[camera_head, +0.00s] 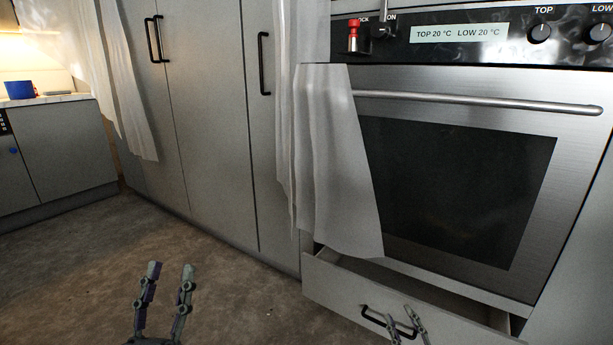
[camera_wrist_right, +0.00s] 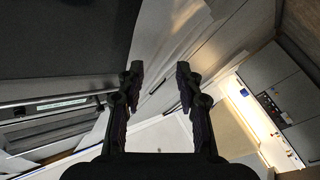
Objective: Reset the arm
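My left gripper (camera_head: 171,267) is low in the head view, left of centre, above the brown floor (camera_head: 90,265). Its two fingers stand apart with nothing between them. My right gripper (camera_head: 402,312) is at the bottom edge of the head view, in front of the open lower drawer (camera_head: 345,285) and overlapping its black handle (camera_head: 375,319) in the picture. I cannot tell whether it touches the handle. In the right wrist view the right gripper (camera_wrist_right: 158,70) has its fingers wide apart, with nothing held between them. Most of both arms is hidden.
The oven (camera_head: 460,190) stands at the right, its door shut, with a white cloth (camera_head: 335,160) hanging over the left end of its handle. Tall grey cabinets (camera_head: 205,130) line the middle. A blue container (camera_head: 20,89) sits on the far-left counter. The floor at left is clear.

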